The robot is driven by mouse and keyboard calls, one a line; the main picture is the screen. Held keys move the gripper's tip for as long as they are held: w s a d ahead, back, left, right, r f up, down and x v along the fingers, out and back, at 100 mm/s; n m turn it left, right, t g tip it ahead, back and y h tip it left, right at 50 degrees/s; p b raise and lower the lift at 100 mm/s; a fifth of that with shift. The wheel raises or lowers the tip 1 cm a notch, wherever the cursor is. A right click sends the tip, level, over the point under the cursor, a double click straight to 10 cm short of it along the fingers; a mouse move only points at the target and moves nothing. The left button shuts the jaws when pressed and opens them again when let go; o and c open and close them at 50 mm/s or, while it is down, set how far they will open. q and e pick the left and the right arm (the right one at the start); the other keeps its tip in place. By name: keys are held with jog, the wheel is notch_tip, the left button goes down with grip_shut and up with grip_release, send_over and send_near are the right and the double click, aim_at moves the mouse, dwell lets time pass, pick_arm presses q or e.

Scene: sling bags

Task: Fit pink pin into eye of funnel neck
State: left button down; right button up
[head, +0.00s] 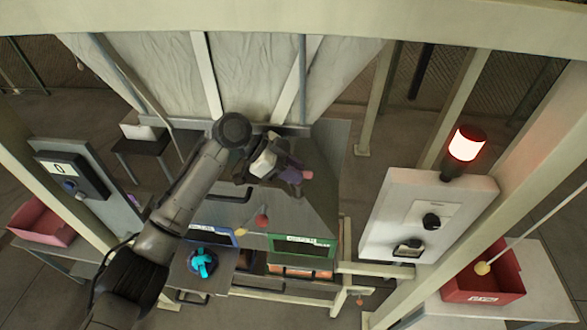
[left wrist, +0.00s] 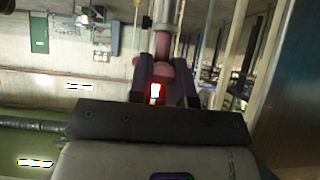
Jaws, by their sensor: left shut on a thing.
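My left gripper (head: 293,174) is shut on the pink pin (head: 307,175), above the grey metal surface below the hanging white sheet. In the left wrist view the pink pin (left wrist: 164,48) stands out from between the dark fingers (left wrist: 163,92), its wider collar close to them. Its far end meets a grey round part (left wrist: 166,10) at the top edge. I cannot tell whether this part is the funnel neck, or whether the pin is inside an eye or only in line with it. My right gripper is not in view.
A red ball (head: 262,221) and a green-framed bin (head: 302,246) are below the gripper. A cyan handle (head: 202,262) sits lower left. A control panel (head: 428,213) with a lit red lamp (head: 466,143) and a red box (head: 484,286) stand right. Frame posts flank the work area.

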pick_arm(q)
jog(key=shift+f+b, duration=0.85)
jog(key=shift+f, duration=0.8)
jog(key=c, duration=1)
grip_release()
jog(key=shift+a, duration=0.1)
jog(key=shift+a+r, duration=0.15)
jog(key=shift+a, duration=0.1)
jog(key=b+v, duration=0.4)
jog(key=v, duration=0.9)
jog(key=shift+r, duration=0.1)
